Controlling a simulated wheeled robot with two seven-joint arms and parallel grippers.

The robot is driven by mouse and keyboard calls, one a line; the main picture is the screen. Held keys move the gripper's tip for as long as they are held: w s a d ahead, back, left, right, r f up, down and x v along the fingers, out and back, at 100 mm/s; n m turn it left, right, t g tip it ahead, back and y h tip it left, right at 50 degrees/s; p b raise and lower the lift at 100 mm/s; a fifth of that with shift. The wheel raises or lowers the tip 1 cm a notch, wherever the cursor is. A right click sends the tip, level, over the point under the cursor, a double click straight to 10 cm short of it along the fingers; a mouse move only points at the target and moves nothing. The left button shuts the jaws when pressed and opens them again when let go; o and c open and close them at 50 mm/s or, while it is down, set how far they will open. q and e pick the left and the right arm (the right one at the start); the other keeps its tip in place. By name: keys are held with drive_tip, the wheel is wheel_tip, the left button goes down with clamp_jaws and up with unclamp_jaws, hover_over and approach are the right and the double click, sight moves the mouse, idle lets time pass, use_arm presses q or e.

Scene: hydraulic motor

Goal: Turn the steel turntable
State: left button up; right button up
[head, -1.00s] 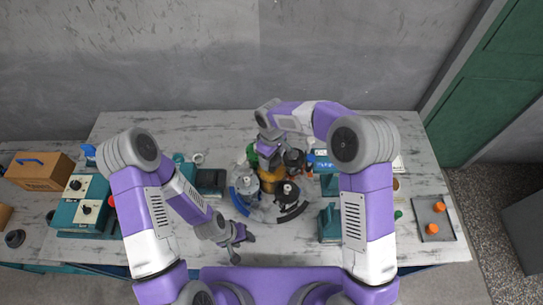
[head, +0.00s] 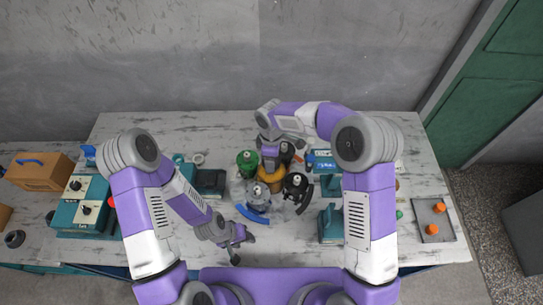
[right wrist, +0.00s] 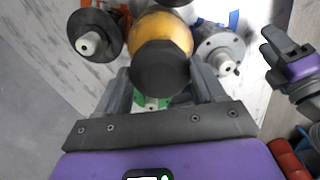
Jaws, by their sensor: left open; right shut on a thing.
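The steel turntable (head: 237,191) sits mid-table in the head view, mostly hidden under several round motor units. These include a green one (head: 247,161), a silver one (head: 258,198) with a blue curved piece, and a black one (head: 297,185). A brass-coloured rounded body (head: 271,180) stands at the centre. In the right wrist view, my right gripper (right wrist: 162,85) is shut on a black faceted knob (right wrist: 160,68) above the brass body (right wrist: 165,32). My left gripper (head: 243,244) is open and empty near the front table edge, apart from the turntable.
A teal block (head: 331,224) stands right of the turntable, and a black-topped box (head: 210,182) stands left. A teal control box (head: 82,207) is further left. A grey tray (head: 432,220) with orange knobs lies far right.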

use_arm(q)
drive_tip(key=shift+r, duration=0.3)
use_arm(e)
drive_tip(key=shift+w+r+n, duration=0.1)
drive_tip(key=shift+r+n, duration=0.1)
drive_tip(key=shift+n, duration=2.2)
use_arm(q)
drive_tip(key=shift+p, duration=0.3)
use_arm(e)
drive_tip(key=shift+n, duration=0.4)
drive_tip(key=o, duration=1.5)
drive_tip(key=shift+f, duration=0.1)
wheel_tip(320, 180, up, 8)
drive_tip(key=shift+f, duration=0.2)
